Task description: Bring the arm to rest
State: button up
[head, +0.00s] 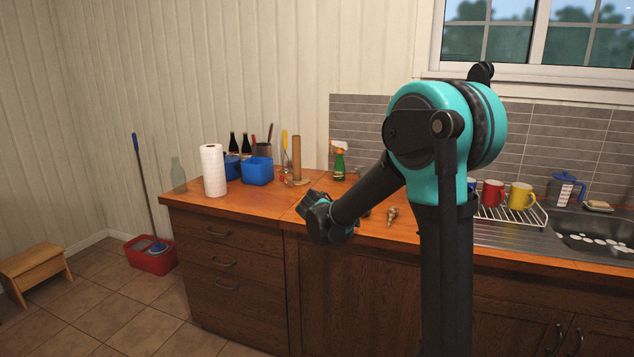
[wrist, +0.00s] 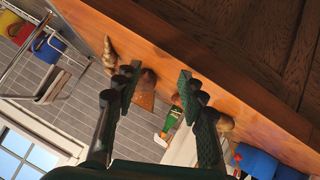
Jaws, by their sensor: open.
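My arm is bent, and my gripper (head: 318,212) hangs near the front edge of the wooden counter in the head view. In the wrist view, its two dark fingers (wrist: 158,88) are spread well apart with nothing held between them. A small brown object (head: 392,215) lies on the counter right of my gripper; a brown lumpy object also shows beside a finger in the wrist view (wrist: 108,52). My arm and gripper hide part of the counter.
A blue bin (head: 257,170), paper towel roll (head: 214,170) and green spray bottle (head: 339,162) stand toward the counter's left and back. A dish rack (head: 510,214) with mugs and a sink (head: 597,235) are at right. A red bucket (head: 150,257) and wooden stool (head: 35,266) stand on the floor.

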jog(key=s+d+f+g+y, duration=0.1)
jog(key=s+d+f+y, duration=0.1)
jog(key=s, duration=0.9)
jog(key=s+d+f+n+g+y, duration=0.1)
jog(key=s+d+f, duration=0.3)
jog(key=s, duration=0.7)
jog(key=s+d+f+g+y, duration=0.2)
jog(key=s+f, duration=0.5)
jog(key=s, duration=0.4)
jog(key=shift+s+d+n+g+y, duration=0.4)
jog(key=shift+d+y, duration=0.05)
jog(key=shift+y, duration=0.05)
